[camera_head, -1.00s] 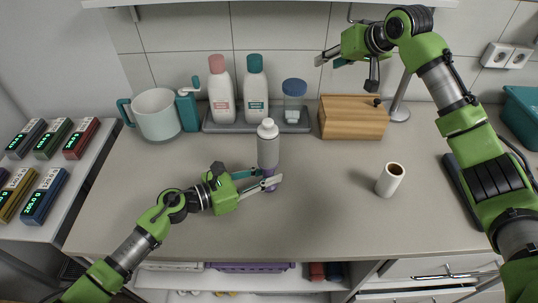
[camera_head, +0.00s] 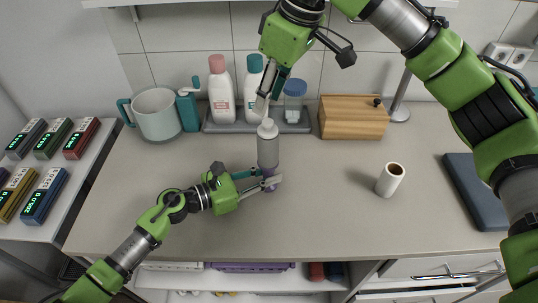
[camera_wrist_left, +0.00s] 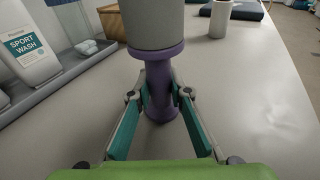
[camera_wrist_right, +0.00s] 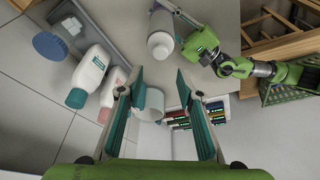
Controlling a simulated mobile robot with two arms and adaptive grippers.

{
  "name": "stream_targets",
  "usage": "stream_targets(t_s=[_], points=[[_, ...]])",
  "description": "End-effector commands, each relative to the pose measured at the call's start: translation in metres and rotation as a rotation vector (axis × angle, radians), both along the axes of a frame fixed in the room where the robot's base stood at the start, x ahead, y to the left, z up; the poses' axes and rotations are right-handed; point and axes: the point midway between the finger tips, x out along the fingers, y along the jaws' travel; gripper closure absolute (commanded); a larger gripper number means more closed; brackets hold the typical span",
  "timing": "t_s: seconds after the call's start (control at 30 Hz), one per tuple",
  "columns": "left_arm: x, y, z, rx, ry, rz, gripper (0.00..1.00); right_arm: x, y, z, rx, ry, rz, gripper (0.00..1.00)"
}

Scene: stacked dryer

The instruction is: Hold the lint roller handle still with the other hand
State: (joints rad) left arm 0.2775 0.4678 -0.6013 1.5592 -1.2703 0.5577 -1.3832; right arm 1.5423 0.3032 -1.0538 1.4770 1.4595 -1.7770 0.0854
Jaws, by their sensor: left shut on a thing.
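The lint roller stands upright on the counter, with a grey roll (camera_head: 268,150), a white top and a purple handle (camera_wrist_left: 162,90) below. My left gripper (camera_head: 272,183) is shut around the handle's narrow middle, near the counter; its fingers (camera_wrist_left: 160,98) press on both sides in the left wrist view. My right gripper (camera_head: 268,98) is above and behind the roller's top, partly in front of the bottles. In the right wrist view its fingers (camera_wrist_right: 160,82) are apart with nothing between them, and the roller's white top (camera_wrist_right: 160,46) is beyond them.
A white roll with a brown core (camera_head: 390,180) stands to the right on the counter. Behind are a grey tray (camera_head: 220,127) with bottles, a jug (camera_head: 157,115) and a wooden box (camera_head: 352,118). The counter's front and left are clear.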

Motion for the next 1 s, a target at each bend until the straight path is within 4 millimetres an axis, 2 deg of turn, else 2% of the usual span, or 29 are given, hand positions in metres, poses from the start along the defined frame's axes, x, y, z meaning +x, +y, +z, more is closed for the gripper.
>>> stream_targets(t_s=[0.2, 0.43, 0.87, 0.93, 1.0], points=[[0.0, 0.0, -0.001, 0.0, 0.001, -0.001, 1.0, 0.0, -0.001, -0.033, 0.0, 0.004, -0.002, 0.67], [0.0, 0.0, 0.0, 0.0, 0.001, -0.001, 1.0, 0.0, 0.0, -0.055, 0.001, 0.002, -0.003, 0.67], [0.0, 0.0, 0.0, 0.001, 0.0, 0.0, 1.0, 0.001, 0.0, -0.063, 0.002, -0.001, -0.002, 0.67], [0.0, 0.0, 0.0, 0.001, 0.001, -0.001, 1.0, 0.001, 0.0, -0.063, 0.002, -0.001, -0.003, 0.82], [0.0, 0.0, 0.0, 0.001, 0.0, 0.0, 1.0, 0.001, 0.0, -0.063, 0.002, -0.001, -0.003, 0.82]])
